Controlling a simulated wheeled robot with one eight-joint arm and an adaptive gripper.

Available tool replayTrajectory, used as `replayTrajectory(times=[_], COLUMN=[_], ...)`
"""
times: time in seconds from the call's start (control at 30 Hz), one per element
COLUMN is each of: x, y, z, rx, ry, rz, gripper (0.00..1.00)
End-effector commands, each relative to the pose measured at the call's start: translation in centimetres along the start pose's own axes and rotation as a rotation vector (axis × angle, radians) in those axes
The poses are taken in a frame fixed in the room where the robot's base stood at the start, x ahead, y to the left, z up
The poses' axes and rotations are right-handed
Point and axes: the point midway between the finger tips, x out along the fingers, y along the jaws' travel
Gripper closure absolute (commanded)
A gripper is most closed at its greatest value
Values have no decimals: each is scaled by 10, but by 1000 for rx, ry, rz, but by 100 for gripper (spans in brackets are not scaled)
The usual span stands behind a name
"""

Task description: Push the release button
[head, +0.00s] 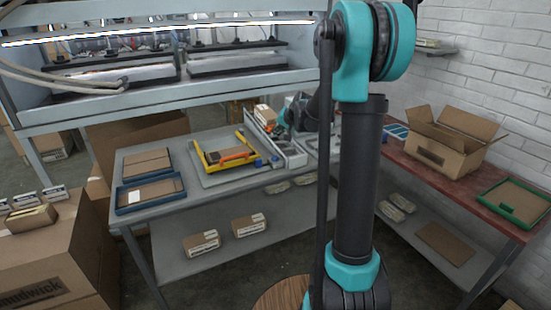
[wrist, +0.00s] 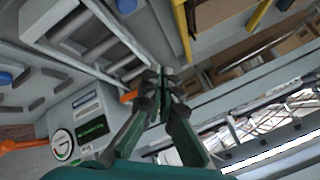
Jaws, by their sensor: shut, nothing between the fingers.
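The yellow press frame (head: 240,147) with an orange bar sits on a grey plate on the middle table. Small blue parts (head: 267,162) sit at its right end. My gripper (head: 281,128) is behind and right of the press, partly hidden by my arm. In the wrist view my gripper (wrist: 162,78) has its fingers together and empty. A blue round part (wrist: 127,5) shows at the top and another blue round part (wrist: 5,78) at the left edge. I cannot tell which part is the release button. No contact with either blue part is visible.
A grey box (wrist: 75,118) with a dial and green display is close to my gripper in the wrist view. Blue trays (head: 150,194) lie on the table's left. An open carton (head: 445,148) and green tray (head: 515,203) are on the red right table.

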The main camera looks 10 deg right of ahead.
Motion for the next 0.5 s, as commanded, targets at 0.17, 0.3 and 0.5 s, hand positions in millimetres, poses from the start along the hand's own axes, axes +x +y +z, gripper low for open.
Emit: replayTrajectory(times=[0.17, 0.3, 0.5], x=[7, 18, 36], y=[4, 12, 26], z=[4, 12, 26], rx=[0, 0, 0], ry=[0, 0, 0], rz=[0, 0, 0], gripper=[100, 100, 100])
